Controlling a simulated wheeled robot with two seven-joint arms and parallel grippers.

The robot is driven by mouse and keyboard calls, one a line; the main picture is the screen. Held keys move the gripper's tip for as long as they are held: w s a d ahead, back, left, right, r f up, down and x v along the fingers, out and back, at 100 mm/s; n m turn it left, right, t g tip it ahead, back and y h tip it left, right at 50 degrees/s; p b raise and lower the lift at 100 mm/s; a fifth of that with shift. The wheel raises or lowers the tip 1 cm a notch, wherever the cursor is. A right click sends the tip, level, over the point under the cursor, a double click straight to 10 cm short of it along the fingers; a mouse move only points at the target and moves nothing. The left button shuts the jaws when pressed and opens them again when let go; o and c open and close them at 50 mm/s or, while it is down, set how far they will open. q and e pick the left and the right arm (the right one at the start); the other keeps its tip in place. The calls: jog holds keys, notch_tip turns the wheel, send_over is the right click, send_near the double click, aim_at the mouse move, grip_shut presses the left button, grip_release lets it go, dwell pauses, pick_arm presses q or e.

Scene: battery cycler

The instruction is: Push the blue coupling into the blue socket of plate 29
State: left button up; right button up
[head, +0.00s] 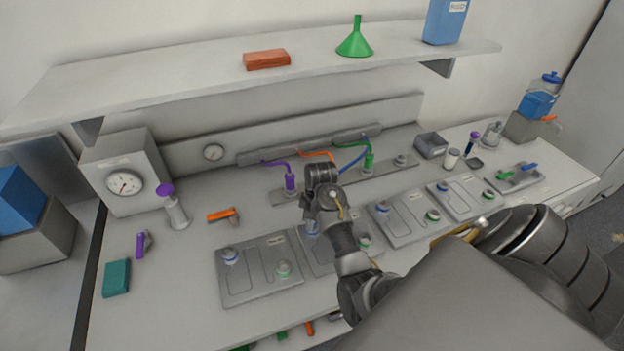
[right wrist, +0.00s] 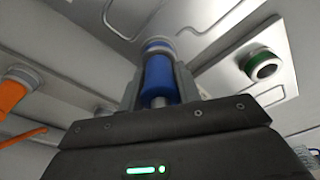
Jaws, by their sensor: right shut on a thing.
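My right gripper (head: 314,212) is over the second grey plate from the left (head: 320,260); its number is not readable. In the right wrist view the gripper (right wrist: 158,88) is shut on the blue coupling (right wrist: 159,78), with a finger on each side. The coupling's far end meets the blue-ringed socket (right wrist: 158,45) in line with it; I cannot tell how deep it sits. In the head view the blue socket (head: 312,229) is partly covered by my gripper, and the coupling is hidden. The plate's green socket (right wrist: 264,65) is empty. My left gripper is not in view.
Purple (head: 290,180) and green (head: 369,161) couplings stand on the rear strip, with hoses. Other plates lie to the left (head: 240,290) and right (head: 405,225). A shelf (head: 200,70) overhangs the back. An orange-handled tool (head: 222,214) lies left of the gripper.

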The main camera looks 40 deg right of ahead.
jog(key=shift+f, duration=0.25)
jog(key=o, duration=1.7)
jog(key=shift+c, duration=0.2)
